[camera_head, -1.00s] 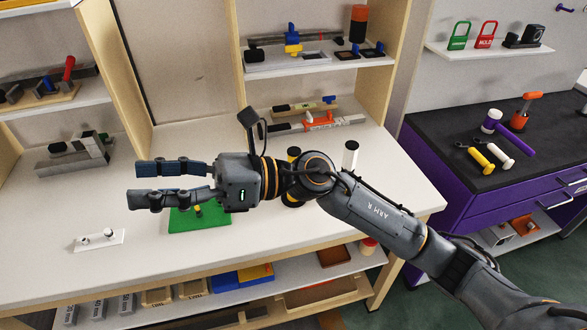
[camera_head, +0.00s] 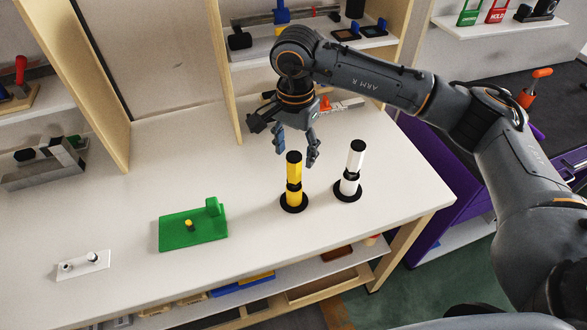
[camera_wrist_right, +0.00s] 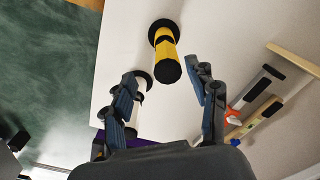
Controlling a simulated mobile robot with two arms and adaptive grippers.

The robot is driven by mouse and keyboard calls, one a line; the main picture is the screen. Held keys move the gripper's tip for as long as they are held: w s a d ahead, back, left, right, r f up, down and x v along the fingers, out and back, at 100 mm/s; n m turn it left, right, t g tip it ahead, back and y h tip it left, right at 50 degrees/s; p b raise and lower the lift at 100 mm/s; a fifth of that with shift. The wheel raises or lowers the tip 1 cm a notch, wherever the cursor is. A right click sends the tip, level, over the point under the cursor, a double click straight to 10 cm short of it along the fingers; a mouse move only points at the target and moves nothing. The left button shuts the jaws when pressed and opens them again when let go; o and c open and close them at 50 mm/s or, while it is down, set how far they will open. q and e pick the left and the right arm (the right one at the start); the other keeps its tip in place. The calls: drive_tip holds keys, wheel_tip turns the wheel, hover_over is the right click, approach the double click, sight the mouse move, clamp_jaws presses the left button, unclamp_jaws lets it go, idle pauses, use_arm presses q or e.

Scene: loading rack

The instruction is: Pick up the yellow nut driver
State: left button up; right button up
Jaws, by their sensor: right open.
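The yellow nut driver (camera_head: 294,172), with black bands and a black top, stands upright on a round black base on the white bench. My right gripper (camera_head: 297,160) is open, pointing down just behind and above it in the head view. In the right wrist view the yellow nut driver (camera_wrist_right: 166,52) shows ahead of the open fingers (camera_wrist_right: 165,85), its black end roughly between their tips. The fingers do not touch it as far as I can see. My left gripper is out of view.
A similar white driver (camera_head: 353,170) stands close to the right of the yellow one; a finger partly covers it in the wrist view. A green plate (camera_head: 175,235) with a small yellow-topped post and a white block (camera_head: 83,265) lie to the left. Shelves rise behind.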

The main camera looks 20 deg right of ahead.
sight(294, 173)
drive_tip(key=f, duration=0.3)
drive_tip(key=shift+w+p, duration=0.25)
drive_tip(key=shift+p, duration=0.05)
drive_tip(key=shift+w+f, duration=0.25)
drive_tip(key=shift+f, duration=0.35)
drive_tip(key=f+p, duration=0.1)
drive_tip(key=p, duration=0.1)
drive_tip(key=shift+f+p, duration=0.3)
drive_tip(key=shift+f, duration=0.1)
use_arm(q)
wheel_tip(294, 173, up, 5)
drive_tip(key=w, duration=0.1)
use_arm(e)
wheel_tip(294, 173, down, 3)
drive_tip(key=shift+w+d+p, duration=0.1)
drive_tip(key=shift+p, duration=0.3)
drive_tip(key=shift+f, duration=0.1)
drive_tip(key=c, duration=1.2)
clamp_jaws()
wheel_tip(294, 173, up, 9)
drive_tip(key=b, duration=0.4)
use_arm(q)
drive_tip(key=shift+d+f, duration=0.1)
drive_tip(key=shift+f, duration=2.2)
use_arm(e)
drive_tip(key=shift+r, duration=0.55)
